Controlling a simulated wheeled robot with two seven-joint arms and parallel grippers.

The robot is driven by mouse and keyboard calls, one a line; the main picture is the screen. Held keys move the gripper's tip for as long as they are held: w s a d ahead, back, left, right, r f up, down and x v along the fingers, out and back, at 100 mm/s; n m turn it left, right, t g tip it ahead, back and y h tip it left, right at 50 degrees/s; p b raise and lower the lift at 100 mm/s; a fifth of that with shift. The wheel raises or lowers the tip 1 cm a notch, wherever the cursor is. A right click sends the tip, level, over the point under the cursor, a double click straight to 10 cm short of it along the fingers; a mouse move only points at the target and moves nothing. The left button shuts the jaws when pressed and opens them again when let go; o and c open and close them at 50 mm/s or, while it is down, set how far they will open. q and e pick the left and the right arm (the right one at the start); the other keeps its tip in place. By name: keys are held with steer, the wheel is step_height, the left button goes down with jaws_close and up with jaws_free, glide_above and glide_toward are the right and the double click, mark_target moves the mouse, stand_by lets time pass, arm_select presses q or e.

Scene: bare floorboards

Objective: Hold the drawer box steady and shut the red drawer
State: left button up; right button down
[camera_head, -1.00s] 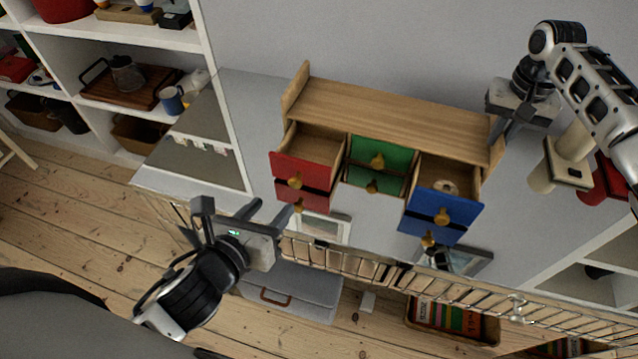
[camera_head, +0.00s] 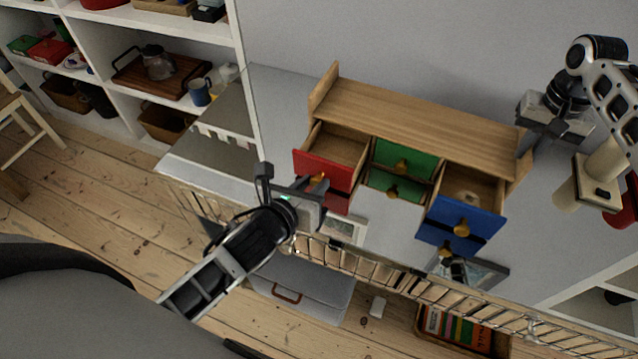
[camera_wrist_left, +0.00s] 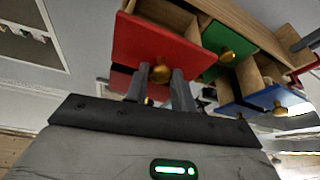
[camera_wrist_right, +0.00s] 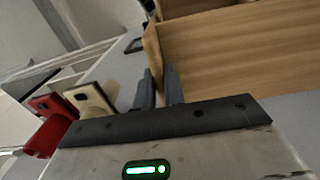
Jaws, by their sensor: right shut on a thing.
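The wooden drawer box (camera_head: 425,118) stands on the grey table top, seen from above. Its red drawer (camera_head: 312,162) at the left is pulled out, with the inside showing; a second red front shows below it. My left gripper (camera_head: 318,190) is in front of the red drawer. In the left wrist view, the red drawer's front (camera_wrist_left: 150,42) and its gold knob (camera_wrist_left: 161,73) show just beyond the parted fingers; contact cannot be told. My right gripper (camera_head: 522,148) is shut on the box's right end panel, which also shows between its fingers in the right wrist view (camera_wrist_right: 155,58).
The green drawer (camera_head: 400,157) and the pulled-out blue drawer (camera_head: 458,222) sit to the right of the red one. A wire rail (camera_head: 385,272) runs along the table's front edge. A framed picture (camera_head: 345,229) lies below the red drawer.

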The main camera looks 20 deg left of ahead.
mark_target(333, 149)
arm_select(q)
jaws_close()
steer(key=shift+w, duration=0.45)
steer(key=w, duration=0.9)
steer(key=shift+w+d, duration=0.15)
steer(key=shift+w, duration=0.15)
steer(key=o, duration=0.9)
jaws_free()
arm_select(e)
steer(key=shift+a, duration=0.1)
